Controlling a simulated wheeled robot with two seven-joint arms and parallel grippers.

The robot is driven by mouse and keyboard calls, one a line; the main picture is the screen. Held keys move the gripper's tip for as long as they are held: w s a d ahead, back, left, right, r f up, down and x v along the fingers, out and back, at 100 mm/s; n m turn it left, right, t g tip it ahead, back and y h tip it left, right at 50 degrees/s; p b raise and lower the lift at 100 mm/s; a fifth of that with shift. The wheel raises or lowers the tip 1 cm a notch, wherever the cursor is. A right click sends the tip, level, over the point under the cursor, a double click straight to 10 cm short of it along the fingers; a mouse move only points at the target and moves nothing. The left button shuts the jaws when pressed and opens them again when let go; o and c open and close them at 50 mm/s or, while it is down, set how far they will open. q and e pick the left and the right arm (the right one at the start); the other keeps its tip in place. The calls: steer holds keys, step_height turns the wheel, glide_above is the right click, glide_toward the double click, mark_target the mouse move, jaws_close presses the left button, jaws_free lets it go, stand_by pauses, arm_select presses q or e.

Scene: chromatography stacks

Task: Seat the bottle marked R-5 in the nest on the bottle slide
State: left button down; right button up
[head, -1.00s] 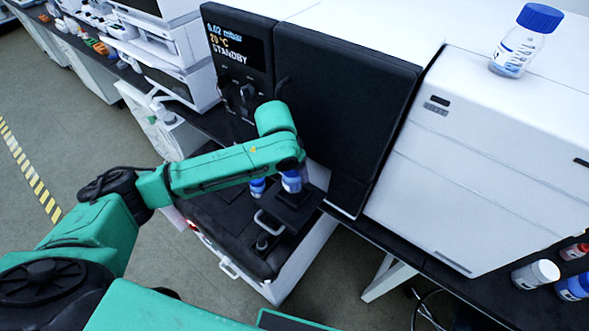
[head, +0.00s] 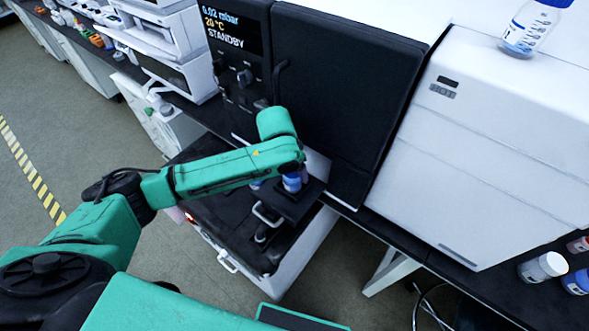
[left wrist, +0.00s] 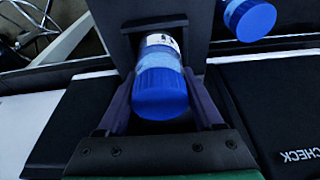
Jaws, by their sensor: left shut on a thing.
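My left gripper (left wrist: 160,115) is shut on a bottle with a blue ribbed cap (left wrist: 160,92), which sits between the fingers in the left wrist view. Its white and blue label shows only in part, and I cannot read the mark. In the head view this bottle (head: 292,183) is below the end of my left arm, over or on the black bottle slide (head: 296,207) with its metal handle. The nest is hidden, so I cannot tell if the bottle touches it. My right gripper is not in view.
A second blue-capped bottle (left wrist: 249,18) stands close by. The black door (head: 345,90) and standby panel (head: 236,32) rise behind the slide. A clear blue-capped bottle (head: 527,32) stands on the white cabinet (head: 480,140). More bottles (head: 543,267) stand at the right.

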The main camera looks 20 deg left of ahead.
arm_select(q)
steer(key=shift+f, duration=0.3)
jaws_free()
steer(key=v, duration=1.4)
steer(key=shift+r, duration=0.3)
